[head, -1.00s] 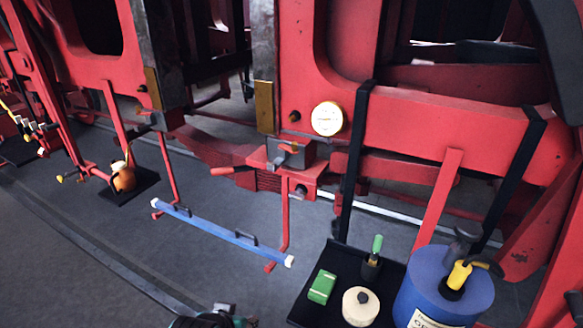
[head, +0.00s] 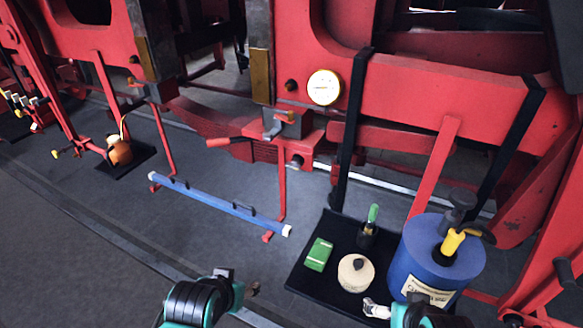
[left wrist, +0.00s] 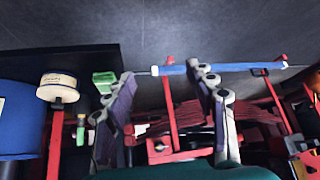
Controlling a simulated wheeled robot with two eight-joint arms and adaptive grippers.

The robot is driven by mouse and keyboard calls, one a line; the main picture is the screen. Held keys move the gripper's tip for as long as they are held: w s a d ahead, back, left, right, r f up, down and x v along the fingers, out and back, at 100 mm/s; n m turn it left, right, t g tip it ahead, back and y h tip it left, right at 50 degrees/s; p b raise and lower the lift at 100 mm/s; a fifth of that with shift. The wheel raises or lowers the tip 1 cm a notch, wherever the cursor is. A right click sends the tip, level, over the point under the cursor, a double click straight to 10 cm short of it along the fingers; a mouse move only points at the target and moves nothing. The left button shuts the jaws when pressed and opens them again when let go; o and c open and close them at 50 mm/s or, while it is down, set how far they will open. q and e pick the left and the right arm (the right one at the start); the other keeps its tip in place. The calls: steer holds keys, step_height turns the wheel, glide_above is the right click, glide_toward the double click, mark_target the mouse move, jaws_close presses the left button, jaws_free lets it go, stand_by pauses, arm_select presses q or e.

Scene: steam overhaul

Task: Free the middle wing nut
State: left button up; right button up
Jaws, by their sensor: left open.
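A grey wing-shaped piece (head: 274,129), which looks like a wing nut, sits on the front of a grey block (head: 291,123) on the red frame. It is small, so I cannot tell how tight it is. A red-handled lever (head: 226,141) sticks out to its left. My left gripper (head: 232,277) is low in the head view, below and well apart from the block. In the left wrist view its two fingers (left wrist: 160,74) are spread with nothing between them. My right gripper (head: 376,308) shows partly at the bottom edge; its jaws are unclear.
A blue bar (head: 215,205) lies low in front of the frame. A black tray (head: 306,274) holds a green block (head: 319,254), a cream roll (head: 356,272) and a green-handled tool (head: 373,214). A blue drum (head: 414,248) stands at right.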

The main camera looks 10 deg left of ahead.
mark_target(292, 167)
arm_select(q)
steer(key=w+a+r+m+t+y, duration=0.1)
steer(key=w+a+r+m+t, duration=0.2)
steer(key=w+m, duration=0.4)
steer(key=w+a+r+m+t+y, duration=0.1)
steer(key=w+r+m+t, duration=0.2)
steer(key=w+r+m, duration=0.4)
steer(key=w+a+r+m+t+y, duration=0.1)
steer(key=w+a+r+m+t, duration=0.15)
steer(key=w, duration=0.65)
steer(key=w+d+f+m+h, duration=0.2)
steer(key=w+d+m+h, duration=0.1)
steer(key=m, duration=0.4)
steer(key=w+d+f+m+t+h+b, duration=0.1)
steer(key=w+d+f+m+h, duration=0.1)
steer(key=w+d+m, duration=0.4)
steer(key=w+d+f+m+h+b, duration=0.1)
steer(key=w+d+m+h, duration=0.3)
steer(key=m, duration=0.6)
steer(key=shift+w+d+f, duration=0.45)
steer(key=shift+w+d, duration=0.05)
steer(key=shift+w, duration=0.1)
steer(key=c, duration=1.2)
